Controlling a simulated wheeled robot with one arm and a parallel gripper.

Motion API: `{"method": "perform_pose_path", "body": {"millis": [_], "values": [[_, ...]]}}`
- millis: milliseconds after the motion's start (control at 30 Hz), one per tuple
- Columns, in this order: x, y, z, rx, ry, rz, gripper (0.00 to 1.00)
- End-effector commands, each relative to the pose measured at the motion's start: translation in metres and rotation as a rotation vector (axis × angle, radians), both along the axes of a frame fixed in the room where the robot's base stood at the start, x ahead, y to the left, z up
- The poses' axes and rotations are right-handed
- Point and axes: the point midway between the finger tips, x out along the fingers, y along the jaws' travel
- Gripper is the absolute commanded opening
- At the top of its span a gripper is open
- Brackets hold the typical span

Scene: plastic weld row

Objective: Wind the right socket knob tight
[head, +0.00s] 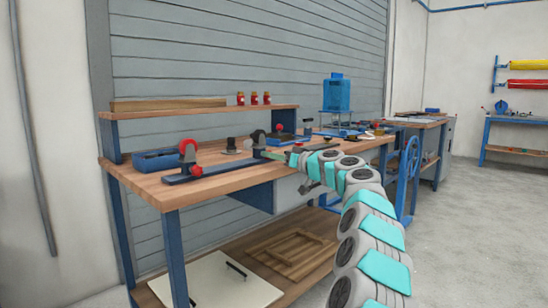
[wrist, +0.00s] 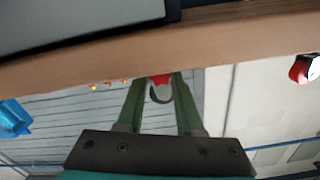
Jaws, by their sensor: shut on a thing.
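A dark bar fixture (head: 210,171) lies along the front of the wooden workbench. A red, round knob (head: 187,147) stands at its left end; what looks like the same knob shows at the right of the wrist view (wrist: 304,68). The right socket knob (head: 258,137) stands at the bar's right end, dark grey from the head. In the wrist view a red and grey knob (wrist: 160,90) sits between the green fingertips. My gripper (wrist: 159,82) is shut on it, with the fingers on either side. The knob's turn and tightness cannot be told.
The workbench (head: 150,183) also holds a blue tray (head: 158,159) at the left and a blue machine (head: 337,95) at the right. Three red jars (head: 253,98) stand on the raised shelf. A blue handwheel (head: 410,160) is right of my arm. The floor at right is clear.

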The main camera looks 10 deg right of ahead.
Motion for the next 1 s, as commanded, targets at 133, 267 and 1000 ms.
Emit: {"method": "perform_pose_path", "body": {"millis": [133,267,1000], "values": [[0.0000,0.0000,0.0002,0.020,0.015,0.000,0.00],[0.0000,-0.0001,0.0011,0.110,0.081,0.000,0.00],[0.0004,-0.0007,-0.0015,0.331,0.243,0.000,0.48]]}}
